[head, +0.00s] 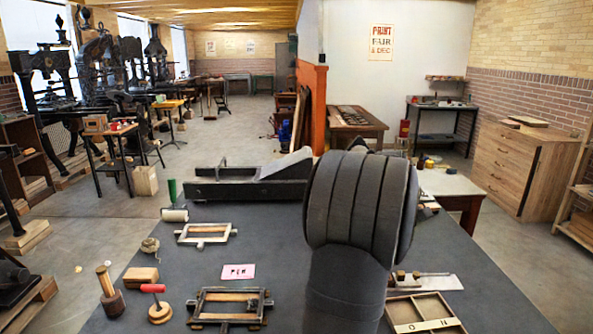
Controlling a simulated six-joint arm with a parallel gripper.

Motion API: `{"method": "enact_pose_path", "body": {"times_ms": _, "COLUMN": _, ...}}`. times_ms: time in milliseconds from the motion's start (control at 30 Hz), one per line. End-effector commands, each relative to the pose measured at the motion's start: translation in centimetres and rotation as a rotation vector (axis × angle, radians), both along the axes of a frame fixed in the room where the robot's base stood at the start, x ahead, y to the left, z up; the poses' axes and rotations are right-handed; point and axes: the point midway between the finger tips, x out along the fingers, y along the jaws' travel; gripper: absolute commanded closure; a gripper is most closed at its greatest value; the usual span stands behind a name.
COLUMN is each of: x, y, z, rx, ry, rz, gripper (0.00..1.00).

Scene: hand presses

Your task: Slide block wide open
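A long dark grey metal bed (225,190) lies at the far side of the table, with an upright tab near its left end. A grey block with a sloping top (285,166) sits at its right end; I cannot tell whether it is the task's block or how far it is open. My dark ribbed arm fills the middle right and hides part of the table, perhaps the bed's right end too. My gripper is not in view. A small wooden block (140,277) lies at the left. Two frames with wooden pieces lie on the table, a pale one (205,233) and a dark one (230,308).
The table is bare between the pink card and my arm.

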Motion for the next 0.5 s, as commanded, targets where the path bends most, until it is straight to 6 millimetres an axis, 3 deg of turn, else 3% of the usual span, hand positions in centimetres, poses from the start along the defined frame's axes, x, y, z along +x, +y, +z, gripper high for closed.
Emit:
{"method": "enact_pose_path", "body": {"times_ms": 33, "x": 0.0, "y": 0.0, "z": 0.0, "rx": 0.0, "ry": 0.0, "rz": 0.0, "gripper": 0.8}}
{"method": "enact_pose_path", "body": {"times_ms": 133, "x": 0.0, "y": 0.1, "z": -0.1, "rx": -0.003, "ry": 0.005, "rz": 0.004, "gripper": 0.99}}
{"method": "enact_pose_path", "body": {"times_ms": 267, "x": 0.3, "y": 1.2, "z": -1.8, "rx": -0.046, "ry": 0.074, "rz": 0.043, "gripper": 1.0}}
{"method": "enact_pose_path", "body": {"times_ms": 500, "x": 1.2, "y": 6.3, "z": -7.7, "rx": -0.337, "ry": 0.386, "rz": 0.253, "gripper": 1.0}}
